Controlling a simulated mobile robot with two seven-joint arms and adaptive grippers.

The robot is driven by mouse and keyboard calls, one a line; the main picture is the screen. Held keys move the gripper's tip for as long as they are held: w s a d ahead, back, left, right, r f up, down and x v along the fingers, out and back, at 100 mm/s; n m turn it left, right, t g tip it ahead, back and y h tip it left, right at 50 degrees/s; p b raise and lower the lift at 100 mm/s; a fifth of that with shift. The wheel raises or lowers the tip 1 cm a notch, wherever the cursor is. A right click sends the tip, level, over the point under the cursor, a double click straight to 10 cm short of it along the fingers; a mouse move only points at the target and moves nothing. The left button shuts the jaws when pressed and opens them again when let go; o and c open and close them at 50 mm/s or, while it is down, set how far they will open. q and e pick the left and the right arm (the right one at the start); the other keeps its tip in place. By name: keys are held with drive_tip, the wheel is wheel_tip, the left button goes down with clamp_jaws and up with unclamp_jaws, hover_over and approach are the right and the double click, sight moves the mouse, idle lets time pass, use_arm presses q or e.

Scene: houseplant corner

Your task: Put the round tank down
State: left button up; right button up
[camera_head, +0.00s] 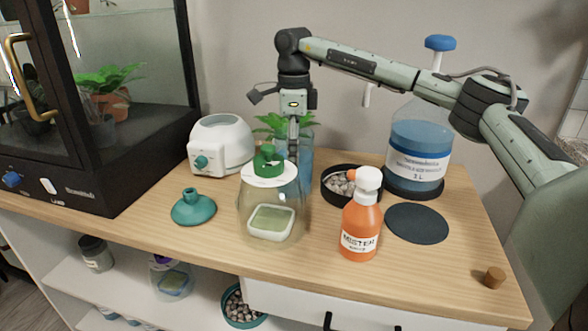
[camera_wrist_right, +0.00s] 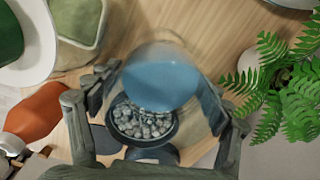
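The round tank (camera_head: 306,165) is a clear glass vessel of blue water, partly hidden behind the lidded jar in the head view. In the right wrist view its blue water (camera_wrist_right: 160,82) shows between the two fingers of my right gripper (camera_wrist_right: 158,98), which is shut on the tank. In the head view the right gripper (camera_head: 293,135) points down over the tank. I cannot tell whether the tank's base touches the table. A dark round tray of pebbles (camera_head: 340,184) stands just right of it; its pebbles (camera_wrist_right: 140,122) show beside the water in the wrist view. My left gripper is not in view.
A glass jar with a green-topped lid (camera_head: 270,168) stands in front, an orange mister (camera_head: 360,232) right of it. A fern (camera_head: 272,124) is behind. A large blue-water bottle (camera_head: 420,150) stands at right, a bare dark round mat (camera_head: 417,223) before it. The front right is mostly clear.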

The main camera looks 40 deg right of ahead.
drive_tip(key=c, duration=1.2)
drive_tip(key=shift+r, duration=0.1)
drive_tip(key=shift+c, duration=0.2)
